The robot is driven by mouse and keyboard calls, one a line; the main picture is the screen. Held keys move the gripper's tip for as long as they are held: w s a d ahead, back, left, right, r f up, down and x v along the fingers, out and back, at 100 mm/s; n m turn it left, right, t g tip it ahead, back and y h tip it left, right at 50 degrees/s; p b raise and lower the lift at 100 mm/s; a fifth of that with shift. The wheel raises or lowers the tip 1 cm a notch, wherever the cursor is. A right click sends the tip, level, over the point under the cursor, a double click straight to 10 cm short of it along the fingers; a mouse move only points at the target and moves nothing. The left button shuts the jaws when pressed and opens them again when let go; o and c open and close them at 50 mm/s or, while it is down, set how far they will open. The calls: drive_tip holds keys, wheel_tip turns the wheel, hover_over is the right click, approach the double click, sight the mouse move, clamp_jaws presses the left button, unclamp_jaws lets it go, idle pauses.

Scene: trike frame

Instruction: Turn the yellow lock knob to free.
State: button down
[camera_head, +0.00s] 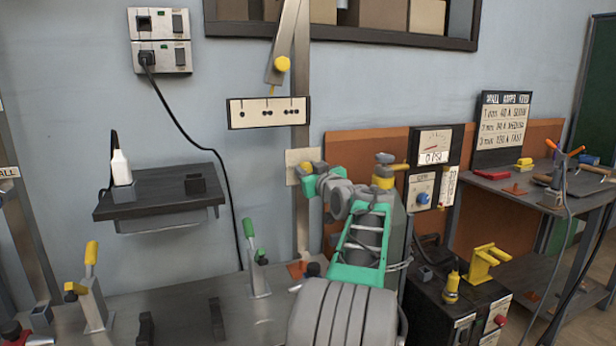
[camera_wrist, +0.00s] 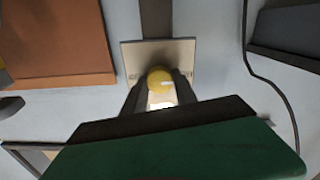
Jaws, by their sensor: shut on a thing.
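The yellow lock knob (camera_wrist: 159,76) is round and sits on a pale square plate (camera_wrist: 185,57) on the grey upright post. My gripper (camera_wrist: 160,90) is shut on the knob, with one dark finger on each side of it. A small white mark shows on the knob's face. In the head view, the knob (camera_head: 306,167) shows just beyond my green and grey wrist, and the plate (camera_head: 292,158) is partly hidden. The writing on the plate is too small to read.
A dark wall shelf (camera_head: 160,205) is to the left. A gauge panel (camera_head: 435,145) and orange board (camera_head: 350,145) are to the right. The bench (camera_head: 180,320) carries several clamps.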

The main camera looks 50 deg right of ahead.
idle(0.5)
drive_tip(key=c, duration=1)
unclamp_jaws()
drive_tip(key=shift+o, duration=0.2)
drive_tip(key=p+v, duration=0.1)
drive_tip(key=v, duration=0.6)
drive_tip(key=shift+s+a, duration=0.2)
drive_tip(key=shift+s, duration=0.15)
drive_tip(key=shift+s, duration=0.1)
